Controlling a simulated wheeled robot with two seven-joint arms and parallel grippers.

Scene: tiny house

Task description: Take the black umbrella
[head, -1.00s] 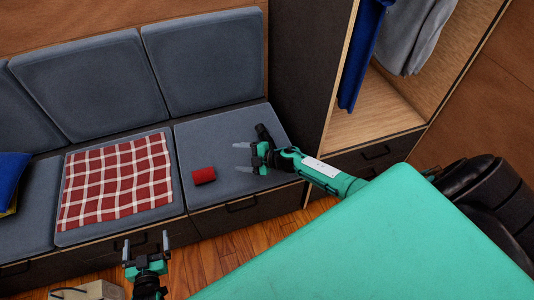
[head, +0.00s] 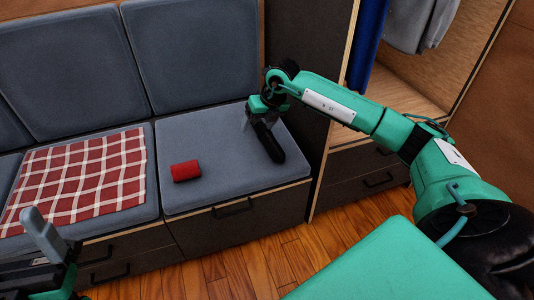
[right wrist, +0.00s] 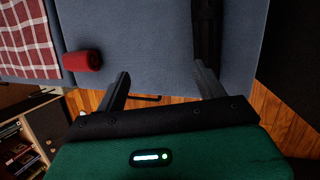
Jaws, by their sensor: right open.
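The black umbrella (head: 268,142), a short dark folded roll, lies on the grey seat cushion near its right side. In the right wrist view the umbrella (right wrist: 207,30) runs up from beside the right-hand finger, not midway between the fingers. My right gripper (head: 252,117) is open above the cushion, close to the umbrella and partly covering it in the head view. Its two spread fingers show in the right wrist view (right wrist: 163,82) with nothing gripped. I cannot tell whether a finger touches the umbrella. My left gripper (head: 42,240) is partly in view at the lower left, away from the umbrella.
A red roll (head: 186,171) lies on the same cushion, left of the umbrella. A red checked cloth (head: 78,175) covers the neighbouring cushion. A dark cabinet side (head: 300,75) stands close on the right, beside an open wardrobe with hanging clothes (head: 407,25). Wooden floor is clear in front.

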